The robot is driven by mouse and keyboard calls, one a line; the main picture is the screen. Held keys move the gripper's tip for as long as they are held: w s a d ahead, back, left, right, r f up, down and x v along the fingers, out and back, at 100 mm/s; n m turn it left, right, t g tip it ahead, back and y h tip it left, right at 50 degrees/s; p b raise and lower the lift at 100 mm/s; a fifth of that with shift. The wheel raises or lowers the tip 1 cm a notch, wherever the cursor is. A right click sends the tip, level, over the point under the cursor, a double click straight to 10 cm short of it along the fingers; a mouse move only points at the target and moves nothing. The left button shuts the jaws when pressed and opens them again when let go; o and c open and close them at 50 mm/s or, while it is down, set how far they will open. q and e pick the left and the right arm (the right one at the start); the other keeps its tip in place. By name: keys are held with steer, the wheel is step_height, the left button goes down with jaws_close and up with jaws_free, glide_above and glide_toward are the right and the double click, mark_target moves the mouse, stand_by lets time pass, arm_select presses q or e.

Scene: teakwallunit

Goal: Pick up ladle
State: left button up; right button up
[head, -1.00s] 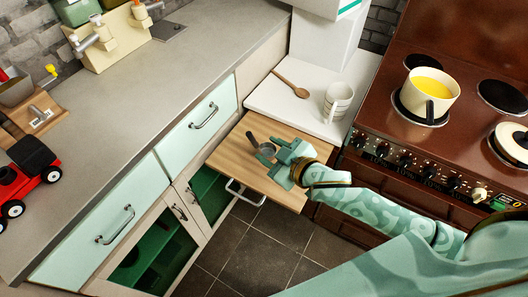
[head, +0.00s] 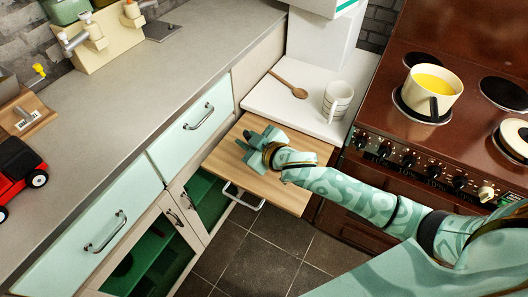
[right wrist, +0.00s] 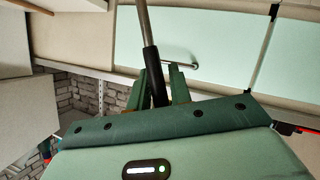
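The ladle has a black grip and a metal shaft. It shows in the right wrist view (right wrist: 153,72), between the two green fingers of my right gripper (right wrist: 160,88). The fingers appear to press on the black grip, with the shaft running out past them. In the head view my right gripper (head: 258,145) is low over the pull-out wooden board (head: 285,195) and hides most of the ladle. The ladle's bowl cannot be made out. My left gripper is not in view.
A wooden spoon (head: 288,84) and a white mug (head: 337,101) are on the white counter behind the board. A pot with yellow contents (head: 431,92) stands on the brown stove (head: 400,135). Mint drawers (head: 195,120) lie left of the board. A red toy vehicle (head: 15,175) is at far left.

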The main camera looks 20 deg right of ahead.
jaws_close()
steer(key=shift+r, duration=0.1)
steer(key=s+a+r+p, duration=0.4)
steer(key=s+r+p, duration=0.3)
steer(key=s+r, duration=0.6)
steer(key=shift+s+p, duration=0.25)
steer(key=shift+p, duration=0.15)
steer(key=shift+f, duration=0.1)
